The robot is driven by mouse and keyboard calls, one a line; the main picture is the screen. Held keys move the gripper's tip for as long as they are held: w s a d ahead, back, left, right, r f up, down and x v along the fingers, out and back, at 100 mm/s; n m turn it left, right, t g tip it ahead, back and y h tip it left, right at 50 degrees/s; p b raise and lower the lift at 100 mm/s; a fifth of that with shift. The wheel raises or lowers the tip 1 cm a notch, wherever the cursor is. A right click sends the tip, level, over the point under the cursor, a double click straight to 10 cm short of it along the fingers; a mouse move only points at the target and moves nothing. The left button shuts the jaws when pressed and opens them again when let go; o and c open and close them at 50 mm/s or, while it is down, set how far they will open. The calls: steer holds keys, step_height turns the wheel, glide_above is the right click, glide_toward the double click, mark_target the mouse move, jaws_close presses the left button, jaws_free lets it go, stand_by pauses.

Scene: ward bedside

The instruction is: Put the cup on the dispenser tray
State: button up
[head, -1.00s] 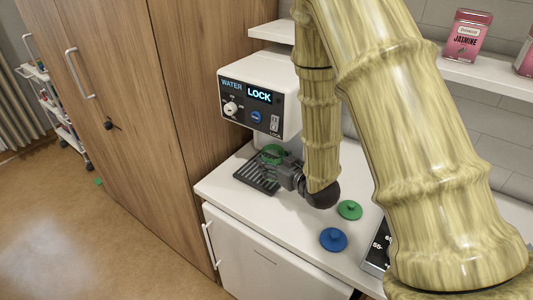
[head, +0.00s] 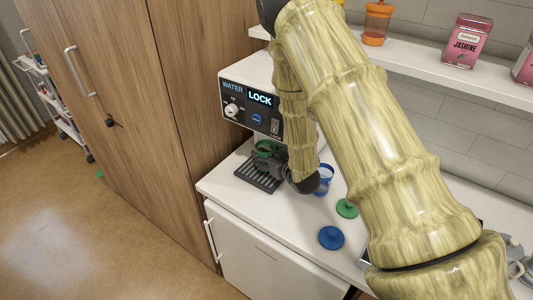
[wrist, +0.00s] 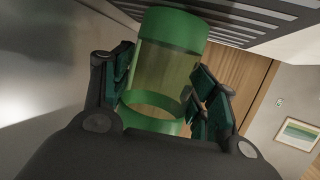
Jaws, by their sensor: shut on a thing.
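My gripper (head: 268,160) is shut on a green cup (head: 265,147) with clear, see-through sides. In the wrist view the cup (wrist: 170,65) sits between the two fingers (wrist: 160,95). The dark slatted dispenser tray (head: 257,181) is on the white counter under the water dispenser (head: 258,102). The cup is over the back part of the tray, below the dispenser's body. In the wrist view the tray slats (wrist: 255,18) lie close to the cup's green end. Whether they touch, I cannot tell. My gripper partly hides the cup in the head view.
A blue cup (head: 325,180) stands right of my wrist, partly hidden. A green lid (head: 347,208) and a blue lid (head: 331,238) lie on the counter (head: 290,217). A shelf with an orange jar (head: 376,24) and a pink tin (head: 466,42) runs above. The tall wooden cupboard borders the left.

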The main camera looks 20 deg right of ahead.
steer(key=shift+w+a+f, duration=0.1)
steer(key=shift+w+f, duration=0.05)
steer(key=shift+f, duration=0.15)
steer(key=o, duration=1.1)
steer(key=shift+f, duration=0.1)
steer(key=shift+r+b+v, duration=0.2)
steer(key=shift+b+v, duration=2.3)
steer(key=shift+v, duration=3.6)
